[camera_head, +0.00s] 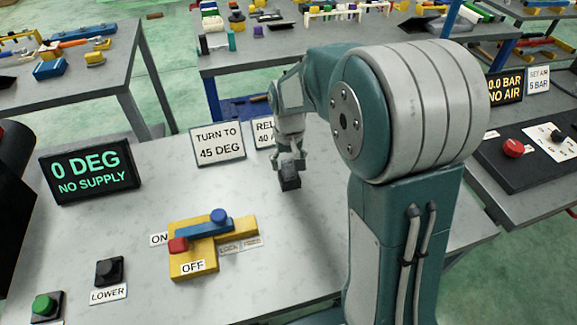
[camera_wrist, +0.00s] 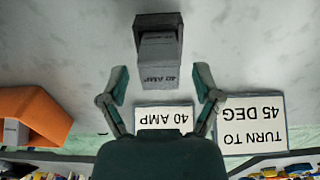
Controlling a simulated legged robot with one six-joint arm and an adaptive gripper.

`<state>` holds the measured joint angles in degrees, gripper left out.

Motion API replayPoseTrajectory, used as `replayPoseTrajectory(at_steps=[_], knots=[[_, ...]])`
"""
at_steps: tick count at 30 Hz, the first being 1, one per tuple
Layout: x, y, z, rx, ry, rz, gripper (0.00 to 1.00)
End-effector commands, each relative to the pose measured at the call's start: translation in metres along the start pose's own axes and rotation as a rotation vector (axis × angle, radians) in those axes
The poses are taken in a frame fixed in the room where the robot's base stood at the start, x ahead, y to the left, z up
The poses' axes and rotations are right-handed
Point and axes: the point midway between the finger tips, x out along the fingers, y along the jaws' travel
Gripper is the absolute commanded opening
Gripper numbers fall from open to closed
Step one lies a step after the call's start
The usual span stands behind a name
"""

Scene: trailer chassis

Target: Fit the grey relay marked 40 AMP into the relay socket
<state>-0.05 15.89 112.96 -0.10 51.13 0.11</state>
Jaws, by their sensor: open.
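The grey relay (camera_wrist: 159,52) marked 40 AMP is in the wrist view, directly against a dark block (camera_wrist: 157,19) that looks like the relay socket. I cannot tell whether the relay is fully seated in it. My gripper (camera_wrist: 161,76) is open, with one finger on each side of the relay's labelled end and a clear gap on both sides. In the head view, my gripper (camera_head: 289,164) points down over a dark block (camera_head: 289,179) on the grey bench; the relay cannot be told apart there.
A sign reading 40 AMP (camera_wrist: 164,118) and a TURN TO 45 DEG sign (camera_head: 218,144) stand behind. A yellow lever unit (camera_head: 200,262) with a blue handle sits to the left. A LOWER button (camera_head: 109,270) and a display (camera_head: 90,172) are farther left. Bench around the dark block is clear.

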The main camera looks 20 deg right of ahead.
Motion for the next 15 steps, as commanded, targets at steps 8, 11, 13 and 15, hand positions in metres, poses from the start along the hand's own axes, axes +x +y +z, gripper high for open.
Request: replayPoseTrajectory(at_steps=[8,11,13,15], knots=[[-0.060,0.000,-0.001,0.000,0.006,0.000,0.82],[-0.077,0.000,-0.001,0.000,0.004,0.000,0.82],[-0.087,0.000,-0.001,0.000,0.003,0.000,0.82],[-0.094,0.000,-0.001,0.000,0.002,0.000,0.82]])
